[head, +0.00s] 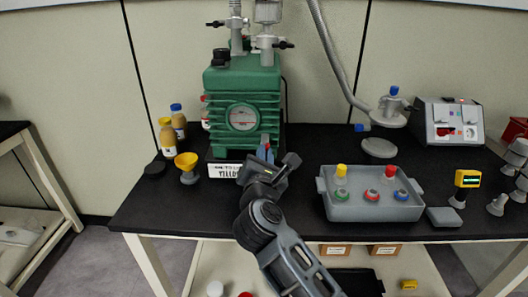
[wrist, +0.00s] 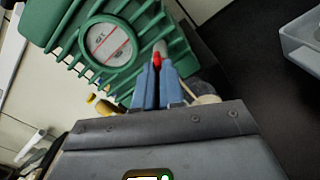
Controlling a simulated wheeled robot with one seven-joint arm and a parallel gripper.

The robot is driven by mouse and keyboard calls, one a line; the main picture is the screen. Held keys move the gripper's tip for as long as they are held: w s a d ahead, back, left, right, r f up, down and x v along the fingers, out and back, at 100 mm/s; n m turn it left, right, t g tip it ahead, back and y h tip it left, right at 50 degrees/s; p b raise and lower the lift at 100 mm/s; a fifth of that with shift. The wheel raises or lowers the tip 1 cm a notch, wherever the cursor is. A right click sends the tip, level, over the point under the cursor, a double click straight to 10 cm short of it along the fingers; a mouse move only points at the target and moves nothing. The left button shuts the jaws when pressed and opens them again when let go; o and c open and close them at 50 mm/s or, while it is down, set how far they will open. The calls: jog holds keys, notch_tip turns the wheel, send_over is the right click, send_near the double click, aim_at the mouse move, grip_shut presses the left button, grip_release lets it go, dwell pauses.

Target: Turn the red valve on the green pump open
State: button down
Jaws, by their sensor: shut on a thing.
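The green pump (head: 243,104) stands on the black table left of centre in the head view. Its ribbed front and round gauge fill the upper left of the wrist view (wrist: 97,47). The red valve (wrist: 157,58) is a small red piece low on the pump's right side, seen between my fingertips in the wrist view; most of it is hidden by the fingers. My gripper (wrist: 158,75), with blue fingertips, is shut on the red valve. In the head view my gripper (head: 266,153) is at the pump's lower front right.
A grey tray (head: 370,208) with several coloured-cap flasks is to the right. A yellow funnel-shaped item (head: 187,166) and several bottles (head: 178,122) stand left of the pump. A grey control box (head: 450,122) is at the back right. A label card (head: 222,170) lies below the pump.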

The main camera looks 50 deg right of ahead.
jog(key=shift+r+n+p, duration=0.1)
jog(key=shift+n+p, duration=2.8)
jog(key=shift+p, duration=0.35)
jog(key=c, duration=1.2)
grip_release()
jog(key=shift+c, duration=0.2)
jog(key=b+v, duration=0.1)
jog(key=v, duration=0.6)
jog(key=shift+s+a, duration=0.25)
jog(key=shift+a, duration=0.1)
